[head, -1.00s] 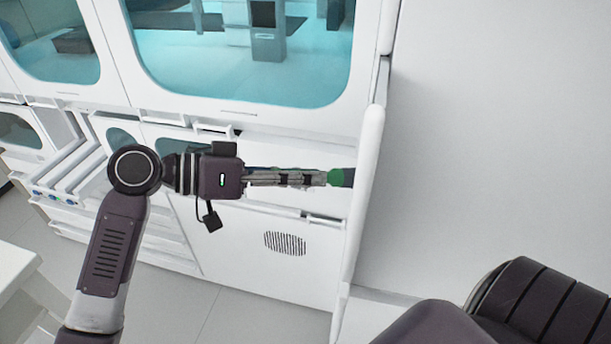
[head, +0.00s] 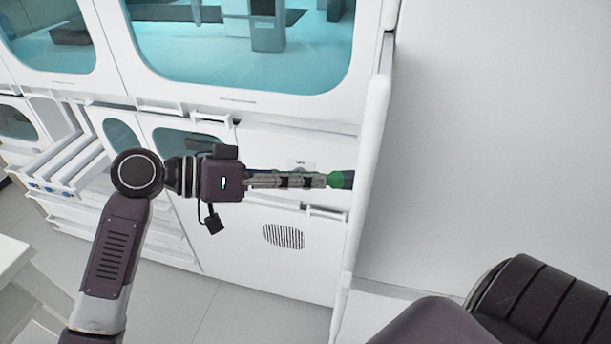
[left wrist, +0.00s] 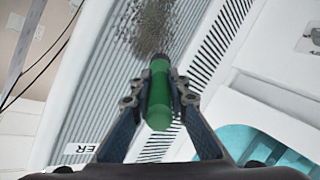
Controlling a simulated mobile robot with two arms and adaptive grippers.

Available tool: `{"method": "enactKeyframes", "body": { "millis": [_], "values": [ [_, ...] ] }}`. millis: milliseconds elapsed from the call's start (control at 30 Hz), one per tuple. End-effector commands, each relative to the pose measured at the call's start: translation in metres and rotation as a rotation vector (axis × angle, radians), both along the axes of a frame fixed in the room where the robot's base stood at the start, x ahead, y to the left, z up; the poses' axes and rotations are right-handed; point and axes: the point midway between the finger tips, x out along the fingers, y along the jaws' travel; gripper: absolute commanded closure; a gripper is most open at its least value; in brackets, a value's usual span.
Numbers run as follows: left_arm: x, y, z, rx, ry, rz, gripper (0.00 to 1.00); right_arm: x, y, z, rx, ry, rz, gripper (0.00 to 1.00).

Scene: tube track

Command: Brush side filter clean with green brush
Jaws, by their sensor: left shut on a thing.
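My left gripper (head: 322,181) is shut on the green brush (head: 341,180), which lies level and points right, close to the white side panel's edge in the head view. In the left wrist view the green brush (left wrist: 159,100) sits between the two fingers, with its dark head pointing up the picture. The side filter (left wrist: 97,85) is a pale grey slatted panel, with a patch of dark dirt (left wrist: 152,28) just past the brush head. I cannot tell whether the brush touches it. I do not make out the filter in the head view. My right gripper is out of view.
A white cabinet front with a round-cornered blue window (head: 240,55) stands behind my left arm. A dark vent grille (head: 284,236) is below the gripper. Open white drawers (head: 62,172) jut out at the left. A plain white wall (head: 490,130) fills the right.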

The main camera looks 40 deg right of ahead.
Motion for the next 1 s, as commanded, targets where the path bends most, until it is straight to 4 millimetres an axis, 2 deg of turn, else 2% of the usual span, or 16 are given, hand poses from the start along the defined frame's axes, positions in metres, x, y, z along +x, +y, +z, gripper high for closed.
{"method": "enactKeyframes", "body": {
  "millis": [500, 767, 1000],
  "values": [
    [-0.001, 0.000, -0.023, 0.001, 0.000, -0.003, 1.00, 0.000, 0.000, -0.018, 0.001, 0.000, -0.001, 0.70],
    [-0.001, 0.000, -0.028, 0.001, 0.000, -0.003, 1.00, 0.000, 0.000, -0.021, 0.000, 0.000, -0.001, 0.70],
    [-0.001, 0.000, -0.042, 0.000, 0.000, -0.004, 1.00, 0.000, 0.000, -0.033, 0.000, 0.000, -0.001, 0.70]
  ]
}}
